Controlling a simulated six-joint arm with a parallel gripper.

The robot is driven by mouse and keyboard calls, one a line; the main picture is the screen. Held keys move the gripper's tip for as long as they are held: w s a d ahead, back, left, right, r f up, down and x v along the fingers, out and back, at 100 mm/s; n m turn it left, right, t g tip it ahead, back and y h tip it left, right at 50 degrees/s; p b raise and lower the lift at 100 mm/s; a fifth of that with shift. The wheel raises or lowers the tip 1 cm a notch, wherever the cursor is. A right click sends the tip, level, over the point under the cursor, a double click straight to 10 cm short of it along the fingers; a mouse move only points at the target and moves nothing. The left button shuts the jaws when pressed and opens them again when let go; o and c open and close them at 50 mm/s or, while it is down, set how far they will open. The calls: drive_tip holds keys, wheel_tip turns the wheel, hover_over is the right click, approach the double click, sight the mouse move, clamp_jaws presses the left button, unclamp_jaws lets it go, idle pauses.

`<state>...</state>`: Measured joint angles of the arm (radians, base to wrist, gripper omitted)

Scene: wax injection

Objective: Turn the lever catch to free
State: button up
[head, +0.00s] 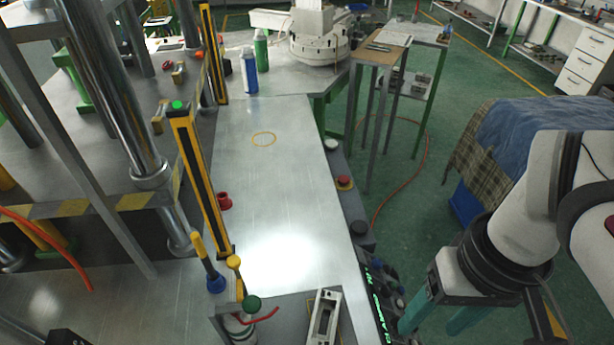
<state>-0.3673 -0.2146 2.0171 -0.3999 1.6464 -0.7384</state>
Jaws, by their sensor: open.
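My gripper (432,325) is at the lower right, with two teal fingers apart and empty. It hangs beyond the table's right edge, well away from the levers.
Yellow-black light-curtain posts (200,185) stand along the table's left side. Bottles (249,72) stand at the back. The table middle is clear.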

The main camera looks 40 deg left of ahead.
drive_tip(key=w+a+r+n, duration=0.3)
drive_tip(key=a+r+n, duration=0.1)
drive_tip(key=a+n, duration=0.45)
wheel_tip(320, 180, up, 2)
drive_tip(key=r+n, duration=0.1)
drive_tip(key=n, duration=1.6)
hover_over(233, 260)
drive_tip(key=shift+m+t+h, duration=0.25)
drive_tip(key=shift+t+h, duration=0.15)
wheel_tip(233, 260, down, 16)
drive_tip(key=shift+f, duration=0.15)
clamp_jaws()
